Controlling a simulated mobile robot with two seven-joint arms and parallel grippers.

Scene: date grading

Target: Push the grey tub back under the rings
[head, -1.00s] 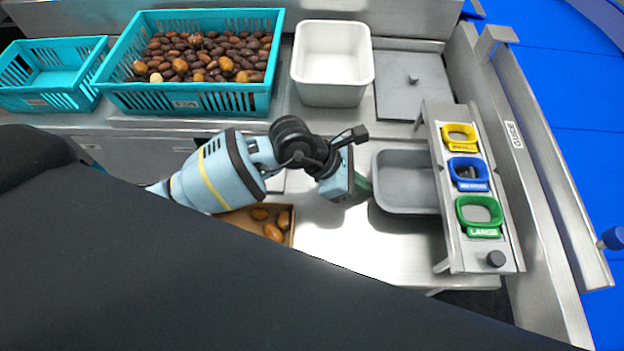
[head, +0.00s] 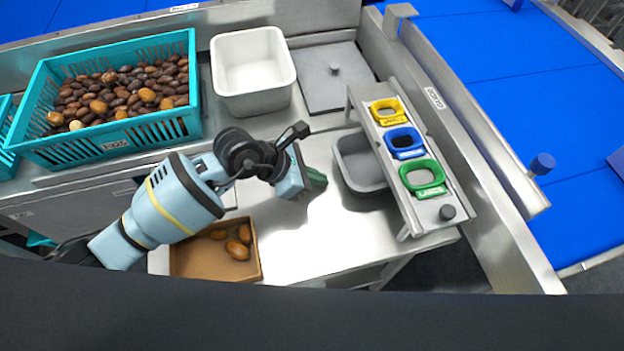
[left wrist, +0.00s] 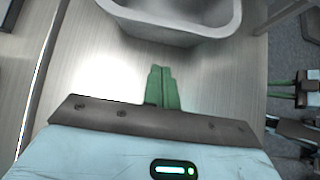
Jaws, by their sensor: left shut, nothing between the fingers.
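The grey tub (head: 350,178) stands on the steel bench, partly under the ring rack (head: 440,190), its left part sticking out. The rack holds a yellow ring (head: 374,108), a blue ring (head: 391,142) and a green ring (head: 408,180) marked LARGE. My left gripper (head: 321,180) is shut and empty, low over the bench just left of the tub. In the left wrist view its green fingers (left wrist: 163,72) point at the tub's near wall (left wrist: 165,30), with a small gap. My right gripper (left wrist: 279,90) shows there at the right edge, fingers apart.
A cardboard box (head: 258,260) with several dates stands at the bench's front. Behind are a teal crate (head: 120,142) full of dates, a white tub (head: 253,100) and a grey lidded plate (head: 325,95). Bare bench lies in front of my left gripper.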

